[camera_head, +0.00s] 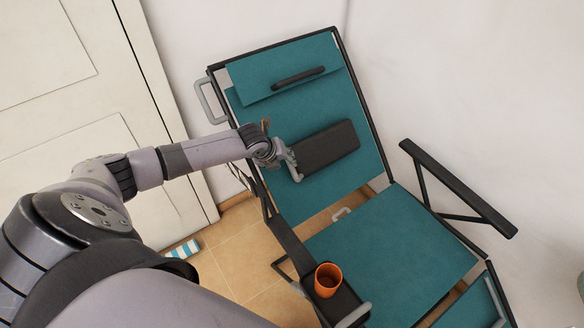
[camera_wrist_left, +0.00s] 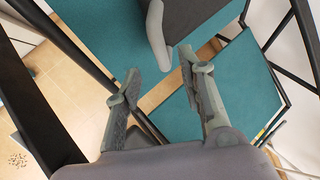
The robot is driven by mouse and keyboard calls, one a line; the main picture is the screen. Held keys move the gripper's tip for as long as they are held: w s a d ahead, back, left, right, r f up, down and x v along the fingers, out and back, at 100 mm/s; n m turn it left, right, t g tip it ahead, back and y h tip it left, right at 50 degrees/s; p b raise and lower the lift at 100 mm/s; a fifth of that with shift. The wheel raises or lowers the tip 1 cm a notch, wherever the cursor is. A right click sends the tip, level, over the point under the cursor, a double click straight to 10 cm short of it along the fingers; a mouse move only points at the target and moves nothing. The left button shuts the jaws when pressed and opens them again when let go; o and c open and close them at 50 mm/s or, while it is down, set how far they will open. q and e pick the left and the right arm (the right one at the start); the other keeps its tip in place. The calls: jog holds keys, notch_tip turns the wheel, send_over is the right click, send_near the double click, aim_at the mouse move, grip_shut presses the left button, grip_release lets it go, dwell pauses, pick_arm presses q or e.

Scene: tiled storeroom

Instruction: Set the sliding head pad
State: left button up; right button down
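The reclining chair (camera_head: 390,255) has a teal seat and backrest. A dark grey padded block (camera_head: 328,147) lies across the backrest, with a light grey curved handle (camera_head: 294,166) at its left side. Higher up is a teal flap (camera_head: 285,66) with a black bar (camera_head: 299,77); I cannot tell which part is the sliding head pad. My left gripper (camera_head: 275,152) is at the block's left side. In the left wrist view its fingers (camera_wrist_left: 159,72) are apart, with the grey handle (camera_wrist_left: 157,32) just beyond the gap between the tips; contact is unclear. My right gripper is not in view.
An orange cup (camera_head: 328,280) stands on the dark left armrest tray (camera_head: 345,300). The other armrest (camera_head: 460,190) juts out at right. A grey loop (camera_head: 207,100) sticks out from the upper left frame. A white panelled door (camera_head: 100,100) is at left.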

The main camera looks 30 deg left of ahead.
aim_at(290, 167)
pick_arm(q)
jog(key=b+x, duration=0.1)
jog(key=x, duration=0.8)
jog(key=shift+f, duration=0.1)
jog(key=shift+c, duration=0.5)
jog(key=shift+s, duration=0.1)
grip_shut()
